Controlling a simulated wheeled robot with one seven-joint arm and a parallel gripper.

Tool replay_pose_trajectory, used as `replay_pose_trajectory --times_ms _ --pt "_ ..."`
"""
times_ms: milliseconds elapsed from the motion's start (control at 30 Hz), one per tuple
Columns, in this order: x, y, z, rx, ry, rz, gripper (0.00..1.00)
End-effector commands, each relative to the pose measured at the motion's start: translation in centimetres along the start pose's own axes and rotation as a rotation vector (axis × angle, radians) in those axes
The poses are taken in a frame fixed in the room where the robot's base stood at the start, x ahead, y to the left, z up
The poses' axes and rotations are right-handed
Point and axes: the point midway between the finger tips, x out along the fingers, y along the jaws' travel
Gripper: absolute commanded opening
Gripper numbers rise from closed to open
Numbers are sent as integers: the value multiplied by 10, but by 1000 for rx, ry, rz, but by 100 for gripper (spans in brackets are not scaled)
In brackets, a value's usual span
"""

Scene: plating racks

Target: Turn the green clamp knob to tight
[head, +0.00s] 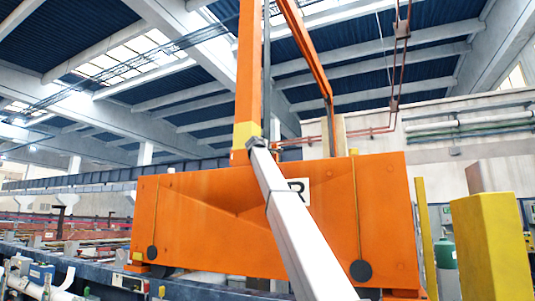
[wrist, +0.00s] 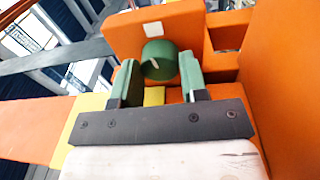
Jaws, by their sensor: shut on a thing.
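The green clamp knob (wrist: 160,60) is a round cylinder with a white pointer line on its face, set on an orange block in the wrist view. My gripper (wrist: 158,68) has its two green-padded fingers on either side of the knob, shut on it. The pointer line slants on the knob's face. In the head view my gripper (head: 257,143) is small and dark against the orange post's yellow foot, and the knob is hidden there.
A white square label (wrist: 153,29) is above the knob. A yellow piece (wrist: 154,96) shows between the fingers. A large orange frame (head: 200,220) stands below the post. A yellow block (head: 490,245) is at the right.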

Motion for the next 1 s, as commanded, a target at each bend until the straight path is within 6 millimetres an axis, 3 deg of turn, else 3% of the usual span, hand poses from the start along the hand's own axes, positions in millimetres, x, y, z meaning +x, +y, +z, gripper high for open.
replay_pose_trajectory --times_ms 300,867,900,967,1000 --pt "0 -1 0 132 -9 6 16" --pt "-1 -2 1 161 -12 7 16" --pt "-1 -2 1 161 -12 7 46" --pt "-1 -2 1 161 -12 7 66" --pt "-1 -2 1 161 -12 7 66"
